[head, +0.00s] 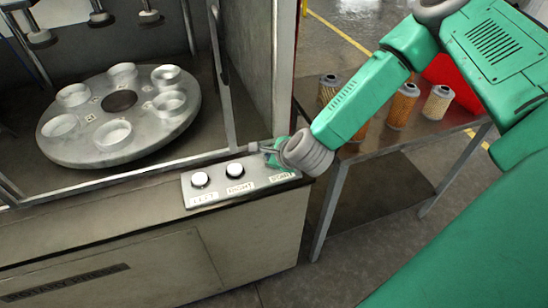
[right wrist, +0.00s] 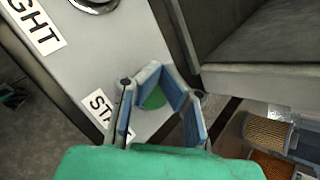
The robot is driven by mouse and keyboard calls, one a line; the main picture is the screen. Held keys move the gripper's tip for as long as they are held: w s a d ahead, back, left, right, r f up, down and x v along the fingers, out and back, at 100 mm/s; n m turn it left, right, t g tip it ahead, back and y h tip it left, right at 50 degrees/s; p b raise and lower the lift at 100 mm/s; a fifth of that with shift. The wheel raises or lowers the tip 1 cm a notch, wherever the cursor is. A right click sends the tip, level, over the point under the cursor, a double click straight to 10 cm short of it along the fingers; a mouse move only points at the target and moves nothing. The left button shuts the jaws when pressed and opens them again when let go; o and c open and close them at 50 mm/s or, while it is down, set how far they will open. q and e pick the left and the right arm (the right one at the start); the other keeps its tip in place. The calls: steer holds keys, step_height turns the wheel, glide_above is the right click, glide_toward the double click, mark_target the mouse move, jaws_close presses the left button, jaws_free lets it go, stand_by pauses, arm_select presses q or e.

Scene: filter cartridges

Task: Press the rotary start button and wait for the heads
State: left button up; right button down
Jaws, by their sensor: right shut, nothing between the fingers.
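The button panel (head: 215,187) slopes along the front of the machine. Two round white buttons (head: 200,180) (head: 235,170) show on it, the second above a label ending in "GHT". My right gripper (head: 268,151) is at the panel's right end, over the "START" label (head: 283,177). In the right wrist view its blue-padded fingers (right wrist: 160,78) are shut and empty, with the green start button (right wrist: 153,99) partly hidden behind them. I cannot tell whether they touch it. The round table (head: 60,148) carries several metal cups. Press heads (head: 40,37) hang above it, apart from the cups. My left gripper is out of view.
A metal side table (head: 345,152) to the right holds several filter cartridges (head: 438,103) and a red bin (head: 458,80). The machine's door frame (head: 262,70) stands just behind the panel. Open floor (head: 400,255) lies in front of the side table.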

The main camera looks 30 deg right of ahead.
steer(key=shift+d+f, duration=0.15)
steer(key=shift+d, duration=0.25)
steer(key=shift+a, duration=0.35)
steer(key=shift+a+r, duration=0.15)
steer(key=shift+r, duration=0.25)
steer(key=shift+r+p, duration=0.55)
steer(key=shift+p, duration=0.1)
steer(key=shift+d+r, duration=0.2)
steer(key=shift+d, duration=0.3)
steer(key=shift+d+f, duration=0.15)
steer(key=shift+d, duration=0.2)
steer(key=shift+a+r+p, duration=0.25)
steer(key=shift+r+p, duration=0.1)
steer(key=shift+p, duration=0.05)
steer(key=r+p, duration=0.2)
steer(key=r, duration=0.1)
steer(key=shift+a+r+p, duration=0.2)
steer(key=shift+r+p, duration=0.05)
steer(key=shift+p, duration=0.05)
steer(key=shift+d+r+p, duration=0.2)
steer(key=shift+r+p, duration=0.25)
steer(key=shift+r, duration=0.15)
steer(key=shift+d, duration=0.1)
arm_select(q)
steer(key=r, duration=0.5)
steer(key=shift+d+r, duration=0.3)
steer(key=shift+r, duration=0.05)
arm_select(e)
steer(key=shift+f, duration=0.15)
